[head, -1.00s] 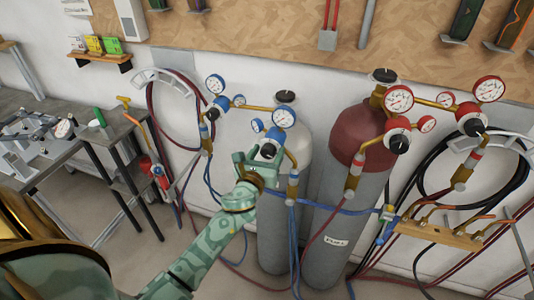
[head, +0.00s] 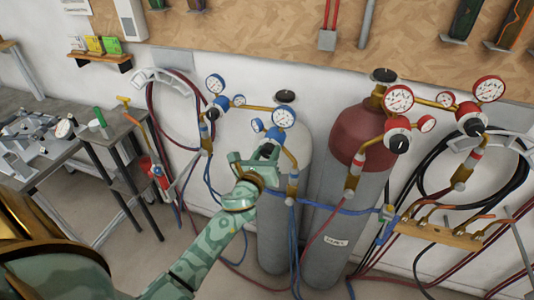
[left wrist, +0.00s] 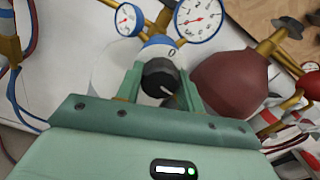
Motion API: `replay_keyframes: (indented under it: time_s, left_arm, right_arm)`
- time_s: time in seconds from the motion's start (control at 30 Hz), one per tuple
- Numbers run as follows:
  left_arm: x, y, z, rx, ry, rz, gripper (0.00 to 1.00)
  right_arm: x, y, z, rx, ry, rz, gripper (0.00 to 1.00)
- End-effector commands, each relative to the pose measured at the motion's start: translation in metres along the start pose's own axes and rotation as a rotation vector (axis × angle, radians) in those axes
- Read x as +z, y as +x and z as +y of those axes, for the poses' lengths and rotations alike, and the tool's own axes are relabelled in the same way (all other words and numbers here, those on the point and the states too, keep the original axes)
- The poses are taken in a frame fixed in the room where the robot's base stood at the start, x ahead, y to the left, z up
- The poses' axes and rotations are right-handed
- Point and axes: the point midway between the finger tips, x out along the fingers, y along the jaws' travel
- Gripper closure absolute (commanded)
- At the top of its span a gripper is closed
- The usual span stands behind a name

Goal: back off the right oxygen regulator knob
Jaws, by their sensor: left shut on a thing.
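The right oxygen regulator is the blue one with two white-faced gauges (head: 283,117) at the grey-white cylinder (head: 297,165). In the left wrist view its large gauge (left wrist: 199,18) and small gauge (left wrist: 127,20) stand beyond the knob. Its black ribbed knob (left wrist: 158,77) has a pale line mark pointing to the lower right and a blue collar marked 0 behind it. My left gripper (head: 262,158) reaches the knob from the front; in the left wrist view its fingers (left wrist: 160,88) are closed on both sides of it. The right gripper is not in view.
Another blue regulator (head: 217,104) stands to the left. A dark red cylinder (head: 358,135) with red regulators stands to the right. Blue and red hoses hang around the cylinders. A grey workbench (head: 50,140) stands at the left.

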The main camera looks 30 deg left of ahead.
Motion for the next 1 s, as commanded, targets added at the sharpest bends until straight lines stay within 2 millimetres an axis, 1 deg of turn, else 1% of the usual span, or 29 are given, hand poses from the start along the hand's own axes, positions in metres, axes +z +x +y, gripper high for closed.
replay_keyframes:
  time_s: [0.5, 1.0]
  left_arm:
    - [-0.0004, -0.0002, 0.0001, 0.001, -0.481, 0.001, 0.85]
    - [-0.0003, -0.0002, 0.0003, 0.003, -0.956, 0.001, 0.85]
  right_arm:
    - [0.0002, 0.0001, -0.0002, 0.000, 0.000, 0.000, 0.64]
    - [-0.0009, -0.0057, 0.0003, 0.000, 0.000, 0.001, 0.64]
